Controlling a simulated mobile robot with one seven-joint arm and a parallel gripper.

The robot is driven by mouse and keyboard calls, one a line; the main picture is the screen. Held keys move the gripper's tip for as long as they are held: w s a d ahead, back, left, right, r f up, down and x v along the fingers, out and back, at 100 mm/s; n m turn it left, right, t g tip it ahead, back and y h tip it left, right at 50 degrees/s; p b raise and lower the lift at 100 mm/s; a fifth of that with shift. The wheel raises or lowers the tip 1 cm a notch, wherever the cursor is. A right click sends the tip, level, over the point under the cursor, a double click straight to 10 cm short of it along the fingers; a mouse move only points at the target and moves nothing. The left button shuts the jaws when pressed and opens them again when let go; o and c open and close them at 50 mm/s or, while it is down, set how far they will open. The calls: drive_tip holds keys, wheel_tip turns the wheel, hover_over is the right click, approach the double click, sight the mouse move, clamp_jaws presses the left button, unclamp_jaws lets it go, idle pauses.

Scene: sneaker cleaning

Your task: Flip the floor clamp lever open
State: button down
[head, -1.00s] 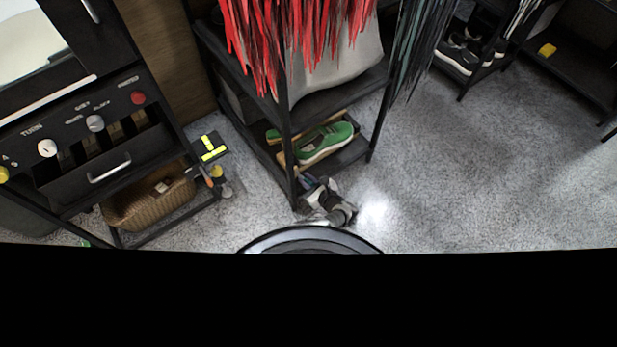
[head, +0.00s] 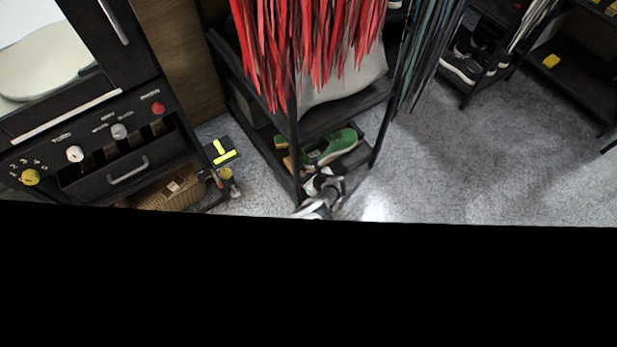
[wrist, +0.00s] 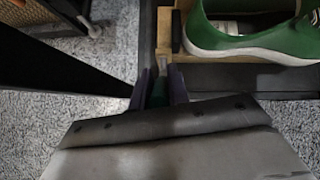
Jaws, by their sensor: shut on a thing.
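A black plate with bright yellow bars (head: 224,153) lies on the floor at the left in the head view. It looks like the floor clamp, but its lever position is too small to tell. My gripper (head: 322,183) is well to its right, low in front of the shelf rack. In the wrist view my gripper (wrist: 158,82) is shut on a slim dark green piece (wrist: 158,94) with a pale tip. What this piece belongs to I cannot tell. The yellow bars do not show in the wrist view.
A green sneaker (head: 338,146) sits on the rack's low shelf (head: 357,157), just ahead of my gripper. Red strips (head: 300,45) hang above. A black control cabinet (head: 110,150) and woven basket (head: 170,192) stand left. Grey floor (head: 460,165) is open to the right.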

drive_tip(key=c, duration=1.3)
unclamp_jaws()
drive_tip(key=shift+c, duration=0.2)
drive_tip(key=p+v, duration=1.1)
drive_tip(key=v, duration=0.3)
drive_tip(key=shift+f, duration=0.1)
